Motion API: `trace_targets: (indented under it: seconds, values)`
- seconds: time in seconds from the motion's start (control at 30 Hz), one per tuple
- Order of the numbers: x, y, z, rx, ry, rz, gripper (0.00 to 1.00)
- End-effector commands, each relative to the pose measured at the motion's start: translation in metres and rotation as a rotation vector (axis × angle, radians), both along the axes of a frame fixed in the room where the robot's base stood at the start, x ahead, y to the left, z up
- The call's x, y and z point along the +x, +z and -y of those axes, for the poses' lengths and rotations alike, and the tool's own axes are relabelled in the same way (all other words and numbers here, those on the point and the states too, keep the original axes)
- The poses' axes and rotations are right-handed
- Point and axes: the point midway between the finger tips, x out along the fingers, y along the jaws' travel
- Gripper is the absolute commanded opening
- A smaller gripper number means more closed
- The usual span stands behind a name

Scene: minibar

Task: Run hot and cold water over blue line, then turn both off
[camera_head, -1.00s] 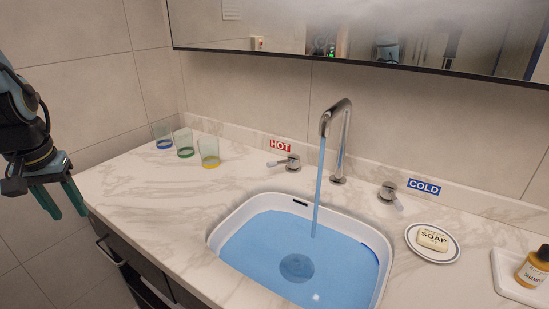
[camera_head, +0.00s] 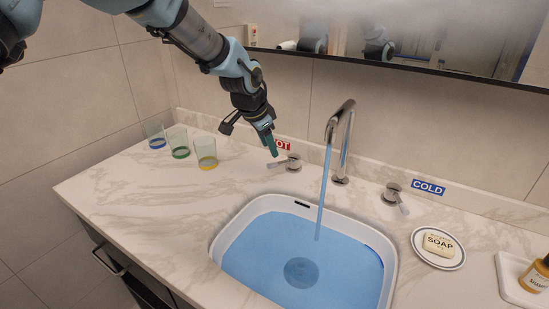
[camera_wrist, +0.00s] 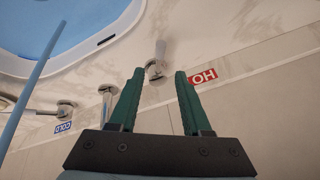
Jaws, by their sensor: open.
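The hot handle (camera_head: 285,163) is a chrome lever at the left of the faucet, under a red HOT label (camera_head: 282,145). My gripper (camera_head: 270,142) is open and empty just above and behind it; in the wrist view the hot handle (camera_wrist: 155,66) shows between and beyond the green fingertips. The cold handle (camera_head: 395,197) is chrome, beside the blue COLD label (camera_head: 429,188). The faucet (camera_head: 343,135) pours a blue stream (camera_head: 323,195) into the white sink (camera_head: 223,243). Blue water (camera_head: 340,265) covers the basin floor. A short dark blue line (camera_head: 374,254) shows on the right inner wall, near the water's edge.
Three glasses with blue, green and yellow bands (camera_head: 206,153) stand at the left of the marble counter (camera_head: 130,190). A soap dish (camera_head: 455,262) and a tray with a shampoo bottle (camera_head: 537,274) are at the right. A mirror (camera_head: 440,45) hangs above.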

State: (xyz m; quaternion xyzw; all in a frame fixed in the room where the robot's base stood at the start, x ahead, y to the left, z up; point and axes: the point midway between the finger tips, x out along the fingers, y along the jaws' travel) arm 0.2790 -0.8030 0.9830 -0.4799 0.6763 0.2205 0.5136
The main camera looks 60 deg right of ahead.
Motion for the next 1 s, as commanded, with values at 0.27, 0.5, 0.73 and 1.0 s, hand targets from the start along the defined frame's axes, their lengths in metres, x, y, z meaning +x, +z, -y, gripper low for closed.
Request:
trace_targets:
  seconds: [0.27,0.5,0.73,1.0]
  values:
    - [-0.002,-0.045,0.021,0.003,0.001,-0.002,0.48]
    - [-0.001,-0.066,0.031,0.000,0.003,-0.001,0.48]
    - [-0.001,-0.070,0.033,0.000,0.003,-0.001,0.48]
    - [0.000,-0.070,0.032,0.000,0.003,-0.001,0.32]
